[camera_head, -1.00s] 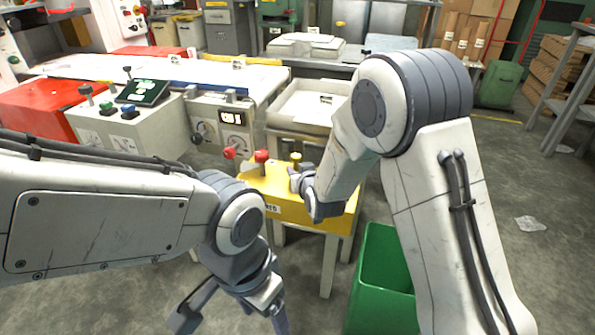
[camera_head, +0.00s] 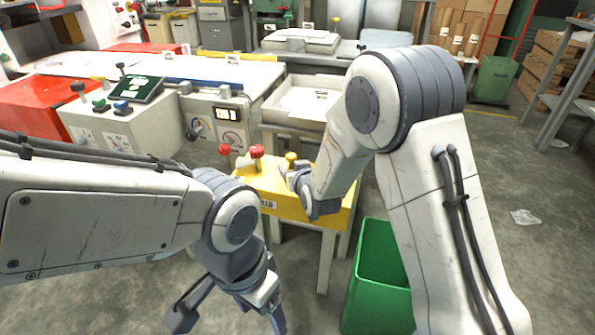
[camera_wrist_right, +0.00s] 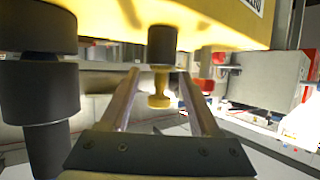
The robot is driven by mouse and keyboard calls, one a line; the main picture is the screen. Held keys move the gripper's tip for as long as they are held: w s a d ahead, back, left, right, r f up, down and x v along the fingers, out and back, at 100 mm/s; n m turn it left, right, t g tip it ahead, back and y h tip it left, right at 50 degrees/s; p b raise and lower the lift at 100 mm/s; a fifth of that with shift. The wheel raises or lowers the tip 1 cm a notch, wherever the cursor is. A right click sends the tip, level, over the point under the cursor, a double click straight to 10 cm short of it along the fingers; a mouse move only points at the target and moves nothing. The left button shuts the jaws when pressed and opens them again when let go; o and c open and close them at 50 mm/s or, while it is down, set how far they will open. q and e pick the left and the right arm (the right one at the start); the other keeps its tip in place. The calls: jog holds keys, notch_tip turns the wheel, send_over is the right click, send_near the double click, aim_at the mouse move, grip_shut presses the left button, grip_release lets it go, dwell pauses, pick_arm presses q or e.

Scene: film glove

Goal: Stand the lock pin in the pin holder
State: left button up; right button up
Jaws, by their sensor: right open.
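A yellow stand (camera_head: 275,191) is at the centre of the head view. A yellow-knobbed pin (camera_head: 291,158) stands upright on its top, beside red-knobbed parts (camera_head: 256,152); I cannot tell which is the lock pin or holder by label. The right wrist view looks upside down: the yellow pin (camera_wrist_right: 159,88) sits in a dark collar (camera_wrist_right: 162,45) on the yellow body (camera_wrist_right: 215,22). My right gripper (camera_wrist_right: 163,98) is open, its fingers either side of the knob, apparently not touching. My left gripper (camera_head: 228,318) is low at the front, its fingers apart and empty.
A green bin (camera_head: 380,285) stands right of the stand. Behind it are a white tray (camera_head: 300,118) and a control box (camera_head: 105,132) with knobs. A red box (camera_head: 35,102) is at far left. The floor at right is mostly clear.

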jog(key=shift+r+p, duration=0.45)
jog(key=shift+r, duration=0.35)
pick_arm(q)
notch_tip(320, 180, up, 2)
jog(key=shift+r+p, duration=0.15)
jog(key=shift+p, duration=0.3)
pick_arm(e)
jog(key=s+d+r+n+g+h, duration=0.1)
jog(key=s+g, duration=0.5)
jog(key=s, duration=1.3)
jog(key=s+d+r+n+g+h, duration=0.1)
jog(key=s+d+r+n+g, duration=0.2)
jog(key=s, duration=1.7)
jog(key=r+n+g, duration=0.1)
jog(key=g, duration=0.3)
jog(key=shift+s, duration=0.3)
